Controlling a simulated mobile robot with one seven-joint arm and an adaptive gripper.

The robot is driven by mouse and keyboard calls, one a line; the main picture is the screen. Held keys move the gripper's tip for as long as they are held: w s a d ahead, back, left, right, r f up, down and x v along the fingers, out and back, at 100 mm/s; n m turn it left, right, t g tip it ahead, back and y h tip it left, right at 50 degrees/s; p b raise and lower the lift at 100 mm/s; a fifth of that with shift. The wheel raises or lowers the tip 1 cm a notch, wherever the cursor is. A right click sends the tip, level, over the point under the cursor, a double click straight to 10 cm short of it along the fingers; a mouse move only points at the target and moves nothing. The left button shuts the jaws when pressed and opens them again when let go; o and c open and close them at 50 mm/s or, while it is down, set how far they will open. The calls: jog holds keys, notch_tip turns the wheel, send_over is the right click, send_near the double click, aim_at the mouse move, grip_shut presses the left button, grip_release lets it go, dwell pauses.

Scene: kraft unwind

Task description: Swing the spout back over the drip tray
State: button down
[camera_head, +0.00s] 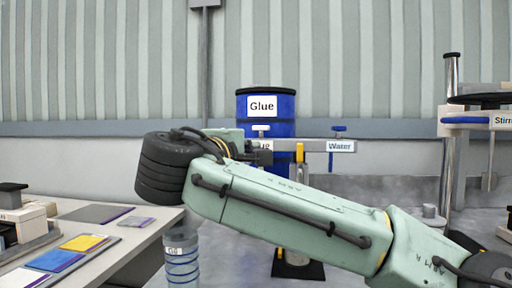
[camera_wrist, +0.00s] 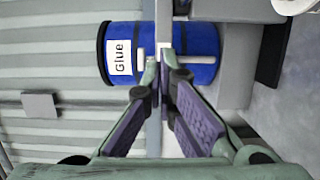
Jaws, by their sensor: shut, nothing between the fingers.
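A grey horizontal bar (camera_head: 315,146) with Glue and Water labels and blue tap handles stands before the blue glue drum (camera_head: 282,104). A grey upright with a yellow top (camera_head: 300,152) meets the bar; I cannot tell whether this is the spout. A black plate (camera_head: 310,272) low behind my arm may be the drip tray; my arm hides part of it. My gripper (camera_head: 264,154) is at the bar's left part, near the Glue tap. In the wrist view my gripper (camera_wrist: 162,75) is shut and empty, with a pale rod (camera_wrist: 190,57) beyond its tips. Contact is unclear.
A table (camera_head: 110,258) with coloured cards and a beige device (camera_head: 22,224) stands at the left. A stirring stand (camera_head: 450,150) with a chrome post stands at the right. A ringed cylinder (camera_head: 182,262) stands beside the table. The corrugated wall is behind.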

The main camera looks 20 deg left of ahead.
aim_at(300, 161)
jog(key=w+d+p, duration=0.2)
jog(key=w+d, duration=0.1)
jog(key=w, duration=0.5)
jog(key=shift+d, duration=0.3)
jog(key=shift+w, duration=0.15)
jog(key=shift+w+d+f+n+y, duration=0.15)
jog(key=shift+n+y, duration=0.2)
jog(key=shift+y, duration=0.2)
jog(key=shift+d+f+n+y, duration=0.1)
jog(key=shift+n+y, duration=0.25)
jog(key=shift+y, duration=0.2)
jog(key=shift+d+n+g+y+p, duration=0.1)
jog(key=shift+n+g+y+p, duration=0.25)
jog(key=shift+y, duration=0.15)
jog(key=shift+d+y, duration=0.2)
jog(key=shift+y, duration=0.1)
